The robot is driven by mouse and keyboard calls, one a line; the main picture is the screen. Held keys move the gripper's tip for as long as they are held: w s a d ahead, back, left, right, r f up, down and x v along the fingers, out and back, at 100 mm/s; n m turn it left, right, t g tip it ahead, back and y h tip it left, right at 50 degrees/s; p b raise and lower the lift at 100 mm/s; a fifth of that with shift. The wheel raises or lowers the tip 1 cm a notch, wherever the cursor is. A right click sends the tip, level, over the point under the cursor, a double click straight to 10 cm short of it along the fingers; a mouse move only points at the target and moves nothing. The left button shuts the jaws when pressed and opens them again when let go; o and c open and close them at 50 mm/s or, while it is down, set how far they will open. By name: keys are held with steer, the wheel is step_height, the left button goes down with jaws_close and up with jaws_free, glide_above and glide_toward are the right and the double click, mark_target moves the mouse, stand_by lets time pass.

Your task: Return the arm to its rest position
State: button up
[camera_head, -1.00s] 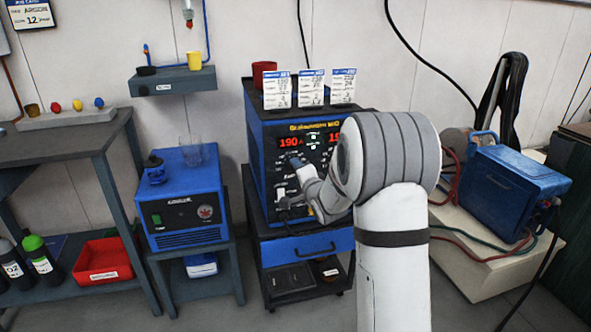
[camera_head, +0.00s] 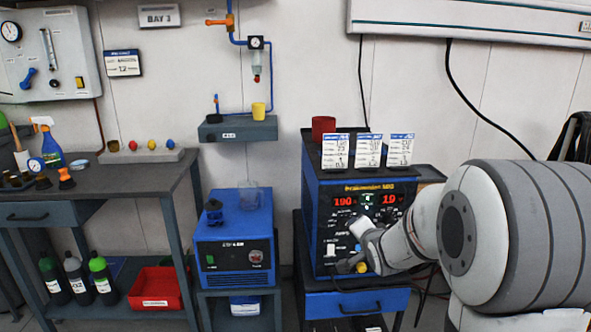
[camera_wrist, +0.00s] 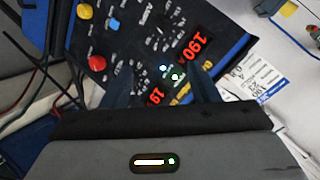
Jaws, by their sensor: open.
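My arm (camera_head: 510,235) reaches in from the right in the head view. Its wrist is in front of the blue welding machine (camera_head: 328,216) and covers part of the lower panel. My gripper (camera_wrist: 160,78) shows in the wrist view as two dark fingers spread apart with nothing between them. Behind them is the welder's panel (camera_wrist: 140,50), seen tilted, with lit red digits 190 and 19. A red knob (camera_wrist: 96,62), a yellow knob (camera_wrist: 84,11) and a blue knob (camera_wrist: 113,23) show on it. I cannot tell the exact gap between fingertips and panel.
White cards (camera_head: 366,150) and a red cup (camera_head: 323,127) stand on the welder. A blue unit (camera_head: 234,243) stands to its left.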

steer(key=s+a+r+n+g+p, duration=0.1)
steer(key=s+r+n+g+p, duration=0.2)
steer(key=s, duration=0.7)
steer(key=s+a+r+n+g+p, duration=0.2)
steer(key=s+r+n+g+p, duration=0.2)
steer(key=s+r+p, duration=0.3)
steer(key=s+a+r+n+g+p, duration=0.2)
steer(key=s+r+p, duration=0.4)
steer(key=s, duration=0.9)
steer(key=shift+a+r+n+g, duration=0.2)
steer(key=shift+r+n+g, duration=0.2)
steer(key=shift+n+g, duration=0.45)
steer(key=shift+s, duration=0.1)
